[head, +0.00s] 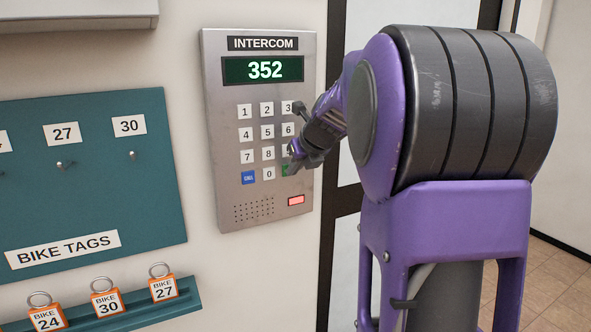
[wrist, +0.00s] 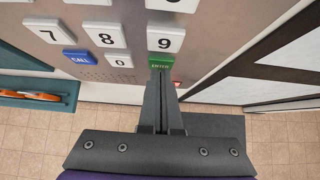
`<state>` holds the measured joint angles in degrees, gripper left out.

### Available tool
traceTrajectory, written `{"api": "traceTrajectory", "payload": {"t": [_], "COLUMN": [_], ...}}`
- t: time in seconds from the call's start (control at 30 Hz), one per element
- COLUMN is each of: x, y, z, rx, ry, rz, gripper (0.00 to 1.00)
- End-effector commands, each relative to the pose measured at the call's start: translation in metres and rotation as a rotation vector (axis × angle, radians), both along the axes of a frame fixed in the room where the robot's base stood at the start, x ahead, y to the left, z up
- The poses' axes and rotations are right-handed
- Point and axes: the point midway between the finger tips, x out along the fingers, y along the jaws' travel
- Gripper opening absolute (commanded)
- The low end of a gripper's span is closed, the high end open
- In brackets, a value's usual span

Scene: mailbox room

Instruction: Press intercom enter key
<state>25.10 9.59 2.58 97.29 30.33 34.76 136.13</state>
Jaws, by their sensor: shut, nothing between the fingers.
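The intercom panel (head: 223,120) is a grey metal unit on the wall, and its green display (head: 263,69) reads 352. The green ENTER key (wrist: 160,60) sits below the 9 key in the wrist view. In the head view the ENTER key (head: 285,169) is mostly hidden by my gripper (head: 291,160). My gripper is shut and empty. In the wrist view the closed fingertips (wrist: 161,71) are at the lower edge of the ENTER key. I cannot tell whether they touch it.
A blue CALL key (head: 248,177) is at the lower left of the keypad, with the 0 key (head: 269,173) beside ENTER. A red-lit rectangle (head: 296,200) is below. A teal bike tag board (head: 90,190) is left; a dark door frame (head: 340,215) is right.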

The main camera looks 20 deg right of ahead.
Motion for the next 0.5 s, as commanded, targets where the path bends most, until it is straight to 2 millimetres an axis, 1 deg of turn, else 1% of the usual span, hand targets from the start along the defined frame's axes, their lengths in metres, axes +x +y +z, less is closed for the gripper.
{"api": "traceTrajectory", "payload": {"t": [0.27,0.5], "x": [0.001,0.014], "y": [0.000,0.001], "z": [0.001,0.005], "rx": [0.000,0.002], "ry": [0.000,0.001], "rz": [0.000,0.001], "gripper": [0.00,0.00]}}
